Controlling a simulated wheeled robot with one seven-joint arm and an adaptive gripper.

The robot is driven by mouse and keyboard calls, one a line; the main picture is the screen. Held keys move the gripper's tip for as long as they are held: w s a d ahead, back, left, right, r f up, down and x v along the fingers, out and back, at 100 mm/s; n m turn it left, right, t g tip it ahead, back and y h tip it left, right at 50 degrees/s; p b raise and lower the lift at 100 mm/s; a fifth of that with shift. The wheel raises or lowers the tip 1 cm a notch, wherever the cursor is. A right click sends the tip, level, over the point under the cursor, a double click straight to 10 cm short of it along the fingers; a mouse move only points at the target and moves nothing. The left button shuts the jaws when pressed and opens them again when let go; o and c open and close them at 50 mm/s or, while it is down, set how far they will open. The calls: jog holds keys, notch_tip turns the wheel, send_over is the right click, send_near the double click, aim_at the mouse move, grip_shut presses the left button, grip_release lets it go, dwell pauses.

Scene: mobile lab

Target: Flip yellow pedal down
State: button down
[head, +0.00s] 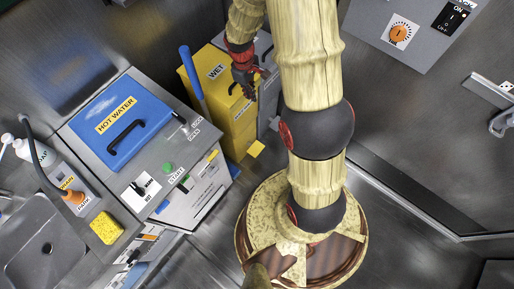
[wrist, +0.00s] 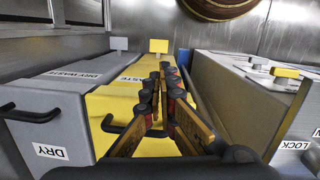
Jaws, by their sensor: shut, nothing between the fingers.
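The yellow pedal (head: 256,149) is a small flat plate low at the front of the yellow WET bin (head: 222,84). In the wrist view the pedal (wrist: 158,46) stands out beyond the far end of the bin, past my fingertips. My gripper (head: 247,92) is over the yellow bin, near its front edge, above and apart from the pedal. In the wrist view my gripper (wrist: 172,78) has its fingers drawn together with nothing held, pointing toward the pedal. The pedal's hinge is too small to make out.
A grey DRY WASTE bin (wrist: 72,88) with its own grey pedal (wrist: 118,43) stands beside the yellow bin. Floor near the pedal is open.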

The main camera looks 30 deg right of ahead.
notch_tip(320, 180, down, 13)
jog(key=s+d+n+g, duration=0.1)
jog(key=s+d, duration=0.1)
jog(key=n+t+y, duration=0.1)
jog(key=n+t, duration=0.1)
jog(key=n, duration=1.4)
send_over(257, 149)
notch_tip(257, 149, down, 31)
jog(key=shift+r+b, duration=0.15)
jog(key=shift+b, duration=0.25)
notch_tip(257, 149, down, 14)
jog(key=b, duration=0.6)
jog(key=shift+b, duration=0.4)
